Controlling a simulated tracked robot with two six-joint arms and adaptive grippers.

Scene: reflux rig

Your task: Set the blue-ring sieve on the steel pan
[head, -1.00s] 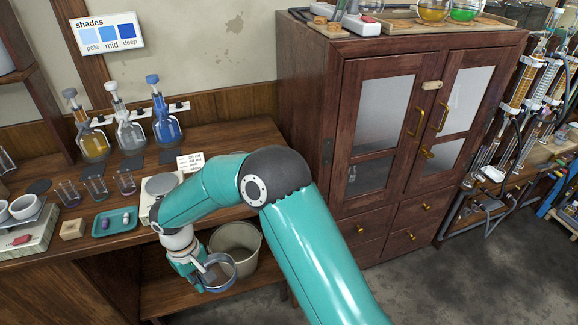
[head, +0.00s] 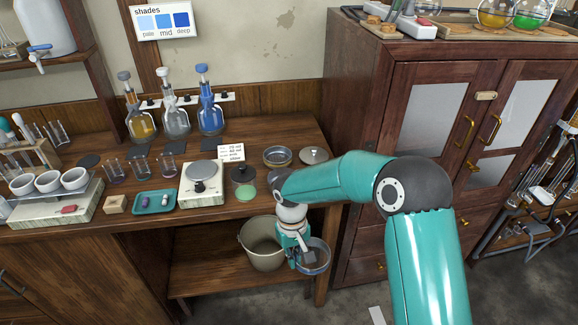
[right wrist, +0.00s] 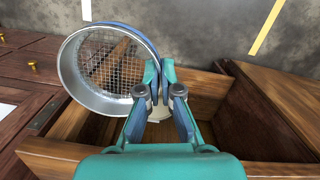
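The blue-ring sieve (head: 322,262) is a round metal sieve with a blue rim. My right gripper (head: 299,253) holds it by its edge, out in front of the bench's right end and below the tabletop. In the right wrist view the sieve (right wrist: 100,72) shows its wire mesh, and the fingers of the gripper (right wrist: 160,75) are closed on its right side. A shallow round steel vessel, which looks like the steel pan (head: 277,163), sits on the bench at the back right, behind my right forearm. My left gripper is not in view.
A round steel lid (head: 314,155) lies right of the pan. A beige bucket (head: 262,250) stands on the lower shelf beside the sieve. A tall cabinet (head: 350,120) stands close at right.

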